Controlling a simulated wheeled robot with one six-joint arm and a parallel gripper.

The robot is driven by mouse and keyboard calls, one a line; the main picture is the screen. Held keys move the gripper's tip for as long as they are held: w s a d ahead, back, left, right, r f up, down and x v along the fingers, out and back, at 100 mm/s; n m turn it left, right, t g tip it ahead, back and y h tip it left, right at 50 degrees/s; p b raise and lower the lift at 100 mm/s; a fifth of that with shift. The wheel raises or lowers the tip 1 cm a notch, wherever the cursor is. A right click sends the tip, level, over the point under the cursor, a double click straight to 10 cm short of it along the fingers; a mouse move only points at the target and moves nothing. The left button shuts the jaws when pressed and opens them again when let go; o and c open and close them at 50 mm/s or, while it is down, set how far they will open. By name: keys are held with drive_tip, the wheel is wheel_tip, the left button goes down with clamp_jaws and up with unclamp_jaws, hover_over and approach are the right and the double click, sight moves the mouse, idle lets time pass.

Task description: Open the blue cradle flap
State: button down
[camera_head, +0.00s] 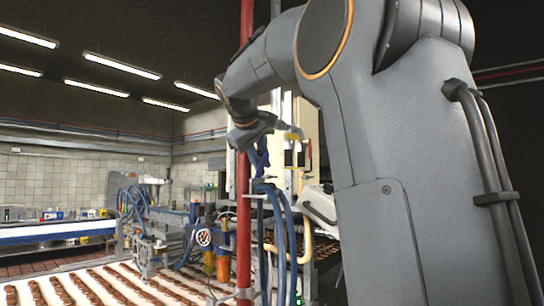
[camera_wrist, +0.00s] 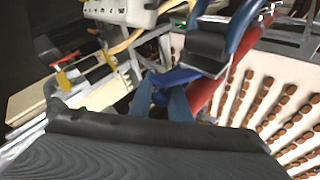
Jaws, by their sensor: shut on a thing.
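In the head view, my gripper (camera_head: 262,124) is at the end of my bent arm, beside a red vertical pole (camera_head: 244,200). Blue parts (camera_head: 261,153) show just below it. How far the flap is open cannot be told.
Blue hoses (camera_head: 284,225) hang beside the pole, close under my gripper. A white belt (camera_head: 120,283) with rows of brown pieces runs at the lower left; rows of brown pieces (camera_wrist: 262,95) also show in the wrist view. A cream cabinet (camera_head: 308,115) stands behind my gripper.

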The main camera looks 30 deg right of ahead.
drive_tip(key=shift+w, duration=0.1)
idle(0.3)
drive_tip(key=c, duration=1.7)
unclamp_jaws()
drive_tip(key=shift+r, duration=0.1)
drive_tip(key=b+v, duration=0.2)
drive_tip(key=v, duration=0.5)
drive_tip(key=shift+a+r, duration=0.2)
drive_tip(key=shift+s+d, duration=0.1)
drive_tip(key=shift+s, duration=0.15)
